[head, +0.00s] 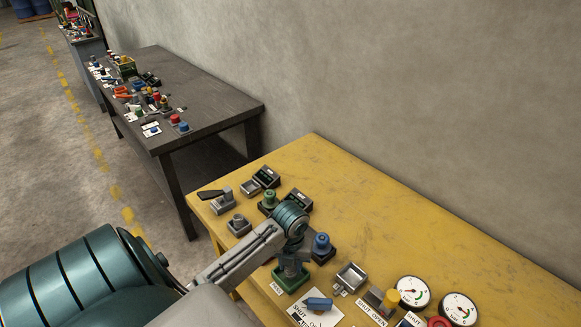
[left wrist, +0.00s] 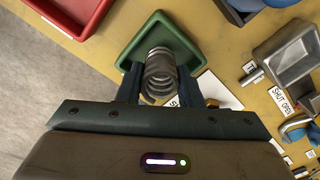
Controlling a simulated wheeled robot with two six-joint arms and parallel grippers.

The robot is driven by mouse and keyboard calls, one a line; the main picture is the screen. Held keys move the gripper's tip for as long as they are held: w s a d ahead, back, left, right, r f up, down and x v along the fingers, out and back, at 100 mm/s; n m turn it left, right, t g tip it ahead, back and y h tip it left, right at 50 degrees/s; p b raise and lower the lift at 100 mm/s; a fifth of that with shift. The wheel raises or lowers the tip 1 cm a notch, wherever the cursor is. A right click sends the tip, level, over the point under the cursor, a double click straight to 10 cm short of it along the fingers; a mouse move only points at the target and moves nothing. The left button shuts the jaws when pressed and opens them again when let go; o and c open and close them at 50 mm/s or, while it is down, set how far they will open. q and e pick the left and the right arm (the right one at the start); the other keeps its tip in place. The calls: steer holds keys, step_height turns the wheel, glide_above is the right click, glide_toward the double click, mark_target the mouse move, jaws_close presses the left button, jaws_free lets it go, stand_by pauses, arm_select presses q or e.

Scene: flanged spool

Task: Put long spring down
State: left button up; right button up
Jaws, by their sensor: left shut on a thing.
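The long spring (left wrist: 160,72), a grey metal coil, is between the two fingers of my left gripper (left wrist: 158,80) in the left wrist view. The gripper is shut on it. The spring is over or in a green tray (left wrist: 137,48); I cannot tell whether it touches the bottom. In the head view my left gripper (head: 292,262) is low at the green tray (head: 284,289) on the yellow table, and I cannot make out the spring there. My right gripper is not in view.
The yellow table (head: 400,210) holds a blue knob (head: 321,243), a grey metal tray (head: 351,277), gauges (head: 413,291) and labels close to the gripper. A red tray (left wrist: 75,25) lies beside the green one. The table's back right is clear. A dark table (head: 215,105) stands farther off.

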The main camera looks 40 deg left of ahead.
arm_select(q)
steer(key=shift+f, duration=0.1)
steer(key=shift+f, duration=0.3)
steer(key=o, duration=1)
